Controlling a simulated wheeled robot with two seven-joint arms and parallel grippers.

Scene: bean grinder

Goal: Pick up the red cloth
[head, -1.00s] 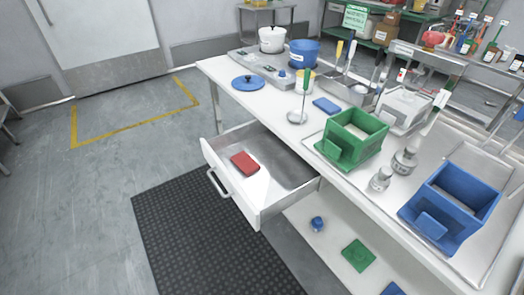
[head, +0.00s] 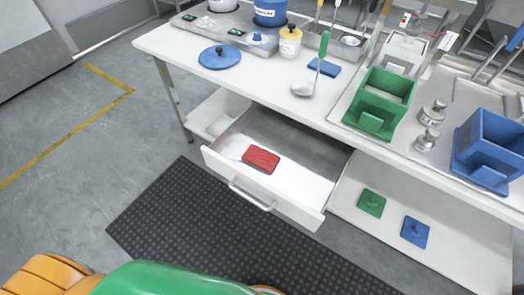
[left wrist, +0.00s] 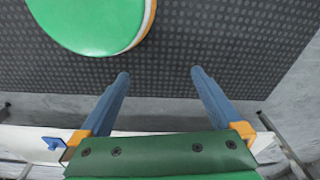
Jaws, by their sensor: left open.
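The red cloth (head: 261,159) lies folded flat in the open drawer (head: 316,202) under the white table, near the drawer's front left. My left gripper (left wrist: 158,80) shows in the left wrist view, with its two blue fingers spread wide and nothing between them. It is above the dark floor mat, apart from the cloth. The cloth is not seen in the left wrist view. Orange and green parts of my own body show at the bottom left of the head view. My right gripper is in neither view.
The table (head: 265,85) carries a blue lid (head: 219,57), a ladle (head: 316,75), a green box (head: 380,102) and a blue box (head: 489,150). A black mat (head: 210,225) covers floor before the drawer.

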